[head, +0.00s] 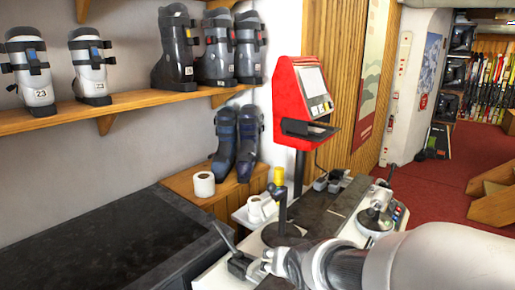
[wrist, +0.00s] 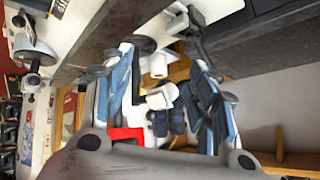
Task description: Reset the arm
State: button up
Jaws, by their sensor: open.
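My arm reaches in from the lower right of the head view. My gripper (head: 272,262) is at its left end, over the front part of the binding bench (head: 342,203), beside a black lever (head: 225,238). In the wrist view my gripper (wrist: 162,62) shows two blue-grey fingers spread wide apart. Nothing is held between them. A white roll and dark boots show beyond the gap. The arm hides part of the bench's near side in the head view.
A red terminal (head: 300,100) rises behind. A dark counter (head: 110,245) lies left. White rolls (head: 204,184) and ski boots (head: 225,150) sit behind. Red carpet (head: 425,190) is open at right.

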jog(key=s+d+g+b, duration=0.1)
jog(key=s+d, duration=0.3)
jog(key=s, duration=0.9)
jog(key=s+d+n+g+h+b, duration=0.1)
jog(key=s+d, duration=0.3)
jog(key=s, duration=0.9)
jog(key=shift+r+n+g+b, duration=0.3)
jog(key=shift+r+g+b, duration=0.1)
jog(key=shift+g, duration=0.5)
